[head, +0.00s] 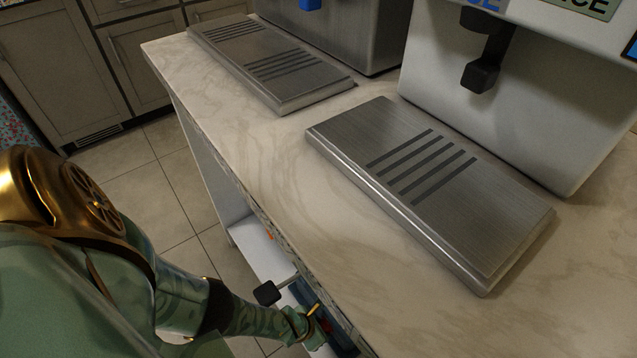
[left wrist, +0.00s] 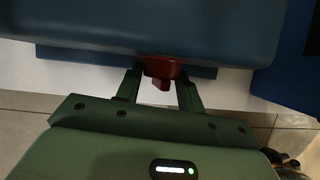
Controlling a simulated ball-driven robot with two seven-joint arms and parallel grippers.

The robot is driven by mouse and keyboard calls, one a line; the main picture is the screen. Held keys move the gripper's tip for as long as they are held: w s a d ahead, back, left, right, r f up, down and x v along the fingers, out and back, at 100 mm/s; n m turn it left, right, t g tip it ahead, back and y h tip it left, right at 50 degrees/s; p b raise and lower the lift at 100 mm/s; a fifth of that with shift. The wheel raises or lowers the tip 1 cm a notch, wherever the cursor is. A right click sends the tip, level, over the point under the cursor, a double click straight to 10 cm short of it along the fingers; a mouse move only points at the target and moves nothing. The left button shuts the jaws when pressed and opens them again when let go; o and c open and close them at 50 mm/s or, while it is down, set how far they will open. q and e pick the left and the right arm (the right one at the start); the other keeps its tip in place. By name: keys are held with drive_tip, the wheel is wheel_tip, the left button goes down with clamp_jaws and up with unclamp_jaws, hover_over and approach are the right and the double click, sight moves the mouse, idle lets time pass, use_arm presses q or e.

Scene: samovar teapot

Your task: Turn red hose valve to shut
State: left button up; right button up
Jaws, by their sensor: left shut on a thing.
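The red hose valve (left wrist: 163,68) shows in the left wrist view at the lower edge of a dark blue body (left wrist: 150,28). A small red stub hangs from its middle. My left gripper (left wrist: 160,78) has one green finger on each side of the valve and is shut on it. In the head view the left gripper (head: 318,322) reaches below the counter's front edge, and only a small bit of red shows there. The valve's exact angle is hard to tell. My right gripper is in neither view.
The marble counter (head: 255,150) overhangs the gripper on its right. Two metal drip trays (head: 430,190) (head: 270,65) lie on it, with dispensers behind. A white shelf (head: 262,250) is below the counter. Tiled floor (head: 165,185) lies open to the left. Another blue thing (left wrist: 290,75) stands at the right in the wrist view.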

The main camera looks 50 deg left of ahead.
use_arm(q)
drive_tip(key=shift+a+h, duration=0.2)
drive_tip(key=shift+h, duration=0.3)
drive_tip(key=shift+n+h+b, duration=0.3)
drive_tip(key=shift+h+b, duration=0.05)
drive_tip(key=shift+h, duration=0.25)
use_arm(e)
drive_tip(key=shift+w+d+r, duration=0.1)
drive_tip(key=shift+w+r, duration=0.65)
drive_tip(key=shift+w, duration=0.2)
use_arm(q)
drive_tip(key=shift+w, duration=0.1)
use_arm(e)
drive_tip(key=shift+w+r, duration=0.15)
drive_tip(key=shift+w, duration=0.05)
use_arm(q)
drive_tip(key=o, duration=1)
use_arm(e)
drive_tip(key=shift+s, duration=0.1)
